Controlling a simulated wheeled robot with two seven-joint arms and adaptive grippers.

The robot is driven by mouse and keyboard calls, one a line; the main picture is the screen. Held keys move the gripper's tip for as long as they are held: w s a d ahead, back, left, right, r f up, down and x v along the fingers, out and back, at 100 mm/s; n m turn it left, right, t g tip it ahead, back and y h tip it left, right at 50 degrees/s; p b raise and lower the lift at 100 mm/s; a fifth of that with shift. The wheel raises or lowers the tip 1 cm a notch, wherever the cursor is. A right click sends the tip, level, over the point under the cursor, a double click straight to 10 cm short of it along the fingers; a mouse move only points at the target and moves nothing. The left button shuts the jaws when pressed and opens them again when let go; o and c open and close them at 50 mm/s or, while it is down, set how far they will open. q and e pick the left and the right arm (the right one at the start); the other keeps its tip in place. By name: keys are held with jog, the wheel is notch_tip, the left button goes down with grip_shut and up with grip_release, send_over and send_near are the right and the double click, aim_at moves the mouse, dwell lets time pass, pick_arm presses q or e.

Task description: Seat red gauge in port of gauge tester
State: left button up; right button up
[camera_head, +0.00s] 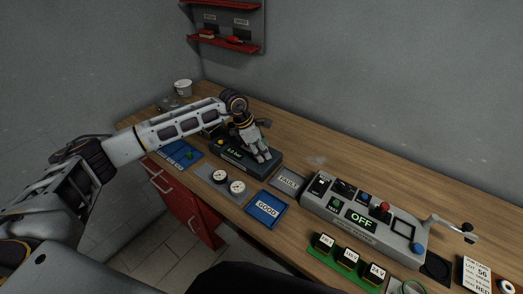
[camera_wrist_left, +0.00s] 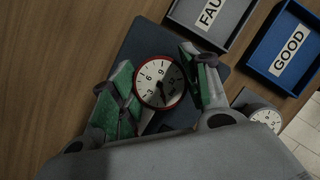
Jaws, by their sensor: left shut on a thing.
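The red gauge (camera_wrist_left: 160,82), with a white dial and red rim, sits between the green-padded fingers of my left gripper (camera_wrist_left: 157,74) in the left wrist view. The gripper is shut on it. In the head view my left gripper (camera_head: 262,156) points down over the gauge tester (camera_head: 235,157), a dark box with a small display and a yellow button. The tester's dark top (camera_wrist_left: 146,43) lies behind the gauge in the wrist view. The port is hidden, so I cannot tell whether the gauge touches or sits in it. My right gripper is not in view.
Two white-dial gauges (camera_head: 220,176) lie on a grey tray in front. The FAULT tray (camera_head: 276,187) and blue GOOD tray (camera_head: 253,213) are close by. A blue tray (camera_head: 170,153) is left. A grey control panel (camera_head: 340,235) with a crank occupies the right bench.

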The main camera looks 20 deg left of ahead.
pick_arm(q)
jog(key=shift+r, duration=0.1)
jog(key=o, duration=1.2)
jog(key=o, duration=0.3)
jog(key=shift+r, duration=0.1)
jog(key=shift+r+p, duration=1.4)
jog(key=shift+r, duration=2)
jog(key=shift+f, duration=0.1)
